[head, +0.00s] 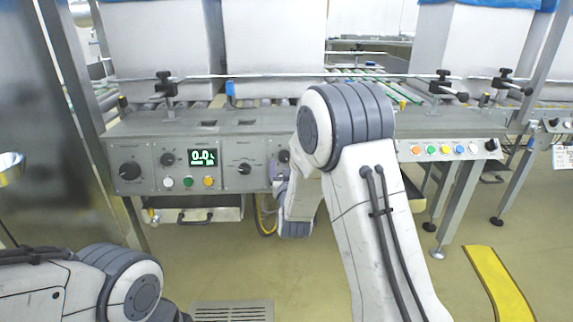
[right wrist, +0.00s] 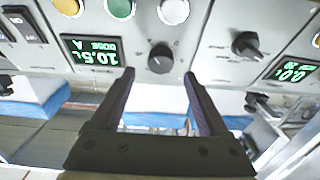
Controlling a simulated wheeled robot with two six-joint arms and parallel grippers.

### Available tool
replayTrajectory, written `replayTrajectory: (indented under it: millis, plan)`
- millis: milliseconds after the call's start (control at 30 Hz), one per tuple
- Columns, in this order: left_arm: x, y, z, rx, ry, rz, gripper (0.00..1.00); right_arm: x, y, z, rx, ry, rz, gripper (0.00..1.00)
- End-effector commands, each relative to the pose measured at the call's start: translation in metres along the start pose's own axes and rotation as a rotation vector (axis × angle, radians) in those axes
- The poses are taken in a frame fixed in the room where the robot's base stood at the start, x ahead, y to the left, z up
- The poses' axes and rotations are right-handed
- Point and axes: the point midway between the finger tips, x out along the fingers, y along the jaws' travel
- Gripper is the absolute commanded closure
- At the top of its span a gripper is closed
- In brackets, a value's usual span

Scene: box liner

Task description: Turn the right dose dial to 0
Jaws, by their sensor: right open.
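The grey control panel (head: 150,180) faces me. In the right wrist view, which shows it upside down, a black round dial (right wrist: 161,58) sits beside a green display (right wrist: 92,50) reading about 10.5 L with a dose label. My right gripper (right wrist: 159,73) is open, its two dark fingers pointing at the panel, with this dial in line with the gap between them. I cannot tell whether the fingertips reach around it. In the head view my right gripper (head: 281,172) is at the panel, largely hidden by my arm, which also covers the 10.5 display. My left gripper is out of view.
Coloured buttons (right wrist: 121,8) are close by. White boxes (head: 275,45) stand on the conveyor behind.

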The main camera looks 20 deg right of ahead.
Motion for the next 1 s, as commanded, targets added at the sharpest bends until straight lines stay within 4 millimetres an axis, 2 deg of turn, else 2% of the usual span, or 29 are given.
replayTrajectory:
  millis: [100,233,600,667,800,833,867,1000]
  plan:
    - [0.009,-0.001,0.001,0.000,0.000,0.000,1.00,0.020,0.000,0.002,0.001,0.002,0.000,0.22]
    - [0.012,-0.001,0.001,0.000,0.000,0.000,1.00,0.033,0.000,0.001,0.000,0.001,-0.001,0.22]
    - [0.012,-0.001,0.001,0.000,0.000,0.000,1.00,0.040,-0.001,0.000,-0.001,-0.001,-0.002,0.22]
    - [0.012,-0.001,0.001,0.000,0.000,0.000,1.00,0.040,-0.001,0.000,-0.001,-0.001,-0.002,0.41]
    - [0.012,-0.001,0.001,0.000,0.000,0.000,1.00,0.040,0.000,0.000,0.000,-0.001,-0.001,0.95]
    - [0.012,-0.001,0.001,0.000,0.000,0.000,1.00,0.040,0.000,0.000,0.000,-0.001,-0.001,1.00]
    - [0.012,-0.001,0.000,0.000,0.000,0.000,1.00,0.041,0.007,0.000,-0.001,-0.001,0.003,1.00]
    - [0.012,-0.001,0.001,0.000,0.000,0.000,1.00,0.040,0.001,0.000,-0.005,-0.001,-0.001,1.00]
